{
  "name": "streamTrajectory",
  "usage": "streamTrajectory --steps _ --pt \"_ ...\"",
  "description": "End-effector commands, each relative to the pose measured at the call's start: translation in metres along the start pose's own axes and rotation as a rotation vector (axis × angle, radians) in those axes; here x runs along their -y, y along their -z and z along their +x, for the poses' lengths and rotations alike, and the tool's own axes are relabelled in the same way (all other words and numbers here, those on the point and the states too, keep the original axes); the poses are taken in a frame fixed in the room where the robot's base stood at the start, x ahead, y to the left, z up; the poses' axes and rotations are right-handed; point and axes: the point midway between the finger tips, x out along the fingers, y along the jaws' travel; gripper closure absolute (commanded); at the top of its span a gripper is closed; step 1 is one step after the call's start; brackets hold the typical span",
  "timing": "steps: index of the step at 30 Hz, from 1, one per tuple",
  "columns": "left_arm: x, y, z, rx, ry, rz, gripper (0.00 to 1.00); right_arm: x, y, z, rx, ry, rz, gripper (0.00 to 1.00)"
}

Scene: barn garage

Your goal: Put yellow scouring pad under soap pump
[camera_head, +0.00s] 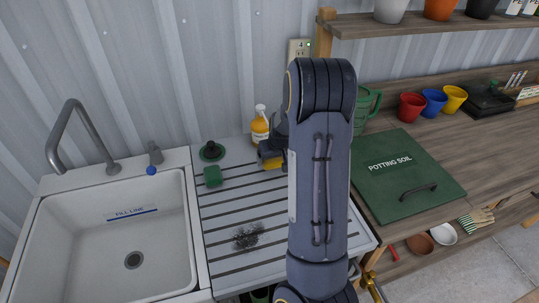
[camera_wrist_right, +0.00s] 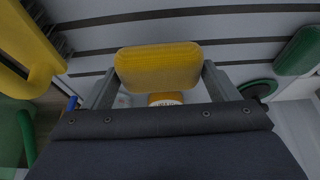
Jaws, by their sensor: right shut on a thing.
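The yellow scouring pad (camera_head: 270,160) is at the back of the drainboard, partly hidden by my right arm. In the right wrist view the pad (camera_wrist_right: 158,62) sits between the two fingers of my right gripper (camera_wrist_right: 160,80), which is shut on it. The soap pump (camera_head: 260,127) is an upright orange bottle with a white top, just behind the pad in the head view. A small orange and white part of it (camera_wrist_right: 165,98) shows beyond the pad in the wrist view. I cannot tell whether pad and bottle touch. My left gripper is out of view.
A green pad (camera_head: 212,176) and a dark green round plug (camera_head: 211,151) are left of the pump. The sink (camera_head: 125,240) is farther left. A green watering can (camera_head: 368,108) stands right of my arm. The ribbed drainboard (camera_head: 225,225) has a dark smudge but is otherwise mostly clear.

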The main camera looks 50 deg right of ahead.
Motion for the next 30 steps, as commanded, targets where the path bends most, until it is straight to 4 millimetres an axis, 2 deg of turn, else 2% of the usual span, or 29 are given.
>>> streamTrajectory --steps 3,8,15,28,29,30 --pt "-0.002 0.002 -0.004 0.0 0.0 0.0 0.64 0.0 0.012 0.014 0.001 0.0 0.0 0.41" --pt "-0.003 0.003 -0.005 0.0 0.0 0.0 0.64 0.0 0.021 0.023 0.001 0.0 -0.001 0.41" --pt "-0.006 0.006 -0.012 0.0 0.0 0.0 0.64 0.0 0.036 0.05 0.002 0.0 0.0 0.41" --pt "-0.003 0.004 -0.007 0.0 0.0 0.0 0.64 0.0 0.035 0.058 -0.001 0.001 0.0 0.41" --pt "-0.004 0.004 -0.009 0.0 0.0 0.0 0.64 0.0 0.036 0.056 -0.001 0.001 0.0 0.15" --pt "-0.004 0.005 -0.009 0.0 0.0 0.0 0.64 0.0 0.036 0.056 0.0 0.001 0.0 0.1"
